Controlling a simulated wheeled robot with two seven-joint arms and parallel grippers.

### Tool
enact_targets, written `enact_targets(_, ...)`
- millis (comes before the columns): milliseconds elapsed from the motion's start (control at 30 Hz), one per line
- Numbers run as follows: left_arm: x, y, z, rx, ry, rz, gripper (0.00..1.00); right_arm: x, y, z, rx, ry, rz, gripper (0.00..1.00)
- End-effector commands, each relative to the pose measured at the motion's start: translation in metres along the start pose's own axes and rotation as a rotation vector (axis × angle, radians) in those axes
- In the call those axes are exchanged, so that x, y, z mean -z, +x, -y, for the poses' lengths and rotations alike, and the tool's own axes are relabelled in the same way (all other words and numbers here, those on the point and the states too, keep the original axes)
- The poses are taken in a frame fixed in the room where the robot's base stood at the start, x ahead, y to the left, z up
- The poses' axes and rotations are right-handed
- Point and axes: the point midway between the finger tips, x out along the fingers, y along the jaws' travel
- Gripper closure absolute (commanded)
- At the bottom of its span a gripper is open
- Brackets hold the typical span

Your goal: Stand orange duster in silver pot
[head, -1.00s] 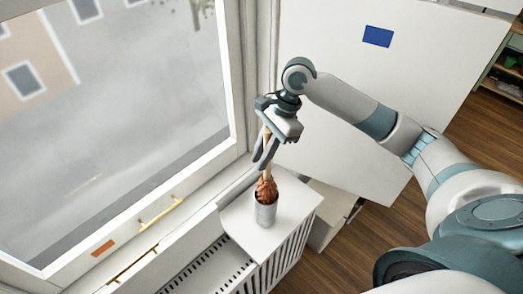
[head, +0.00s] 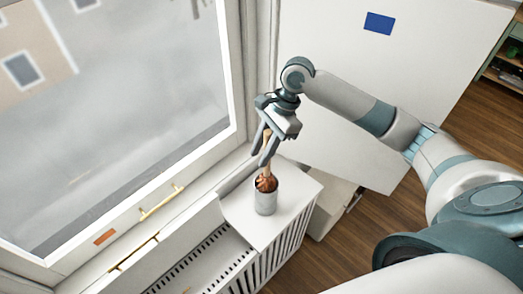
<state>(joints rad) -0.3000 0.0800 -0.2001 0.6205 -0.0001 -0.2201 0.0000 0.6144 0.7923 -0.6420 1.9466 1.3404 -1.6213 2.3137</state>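The silver pot (head: 265,203) stands upright on the white radiator cover by the window. The orange-brown duster (head: 267,184) is head down with its head inside the pot's mouth; the lower part of the head is hidden by the pot wall. Its light wooden handle (head: 267,160) rises from the pot between the fingers of my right gripper (head: 264,158). The fingers stand on both sides of the handle, and a gap seems to show between them. Whether they touch the handle is too small to tell. My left gripper is not in view.
The white radiator cover (head: 300,190) has a bare top around the pot and a slatted front. A window with brass handles (head: 162,203) is on the left. A white panel with a blue patch (head: 379,23) stands behind my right arm. Wooden floor shows at right.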

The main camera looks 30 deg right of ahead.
Motion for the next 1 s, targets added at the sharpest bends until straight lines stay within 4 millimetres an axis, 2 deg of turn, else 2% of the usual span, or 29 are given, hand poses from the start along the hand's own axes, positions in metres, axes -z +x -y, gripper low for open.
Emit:
enact_targets(367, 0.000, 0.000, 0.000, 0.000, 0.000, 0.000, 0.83, 0.000, -0.001, 0.000, 0.000, 0.000, 0.000, 0.62)
enact_targets(567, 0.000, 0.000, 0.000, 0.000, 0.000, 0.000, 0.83, 0.000, -0.011, 0.001, 0.002, 0.000, -0.001, 0.62)
enact_targets(767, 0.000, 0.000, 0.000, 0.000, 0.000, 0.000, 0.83, 0.000, -0.037, 0.001, 0.003, 0.000, -0.001, 0.62)
enact_targets(1000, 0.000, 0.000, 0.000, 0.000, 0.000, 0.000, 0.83, 0.000, -0.085, 0.001, 0.005, -0.001, -0.002, 0.62)
